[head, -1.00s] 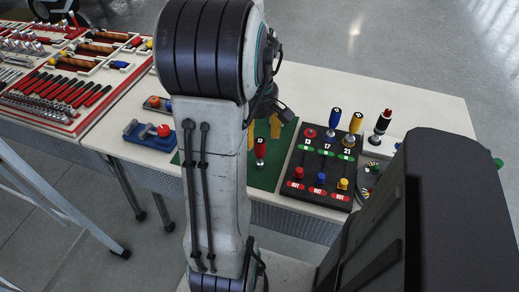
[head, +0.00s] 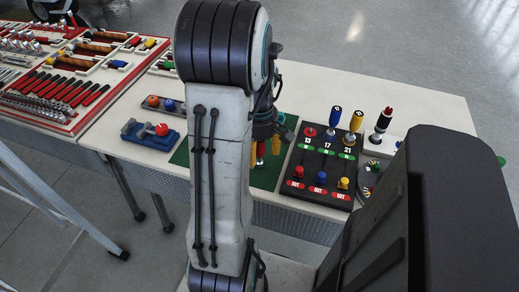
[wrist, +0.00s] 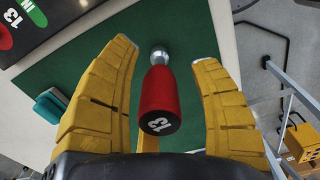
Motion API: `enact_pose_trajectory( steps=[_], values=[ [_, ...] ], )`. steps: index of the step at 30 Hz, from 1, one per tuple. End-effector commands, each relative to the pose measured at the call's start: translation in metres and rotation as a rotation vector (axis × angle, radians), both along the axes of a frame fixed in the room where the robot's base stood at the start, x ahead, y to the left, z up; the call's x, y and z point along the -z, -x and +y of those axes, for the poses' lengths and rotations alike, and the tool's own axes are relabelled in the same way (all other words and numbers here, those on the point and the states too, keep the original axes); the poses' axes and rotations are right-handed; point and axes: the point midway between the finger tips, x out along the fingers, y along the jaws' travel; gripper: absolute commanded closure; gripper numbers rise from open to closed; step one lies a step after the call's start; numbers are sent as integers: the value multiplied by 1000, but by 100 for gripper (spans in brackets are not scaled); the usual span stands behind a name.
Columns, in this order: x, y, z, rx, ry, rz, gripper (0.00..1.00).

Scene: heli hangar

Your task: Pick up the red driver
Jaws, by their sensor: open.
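The red driver (wrist: 159,98) has a red handle with a dark end marked 13 and a silver metal part at its far end. It stands over the green mat (wrist: 185,30). In the wrist view my gripper (wrist: 165,60) is open, with one yellow finger on each side of the handle and gaps on both sides. In the head view my gripper (head: 268,147) is low over the green mat (head: 232,172), and my arm and fingers mostly hide the driver.
A black board (head: 318,170) marked 13, 17 and 21 holds blue and yellow drivers right of the mat. A teal object (wrist: 48,108) lies near my gripper. A blue tool (head: 150,135) is left, and a tool tray (head: 75,75) is on the neighbouring table.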

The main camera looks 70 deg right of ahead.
Motion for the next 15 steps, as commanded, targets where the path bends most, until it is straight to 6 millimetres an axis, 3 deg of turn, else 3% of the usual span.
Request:
enact_pose_trajectory(
  steps=[7,15],
  values=[
    [0,0,0,0,0,0,42],
    [0,0,0,0,1,0,66]
  ],
)
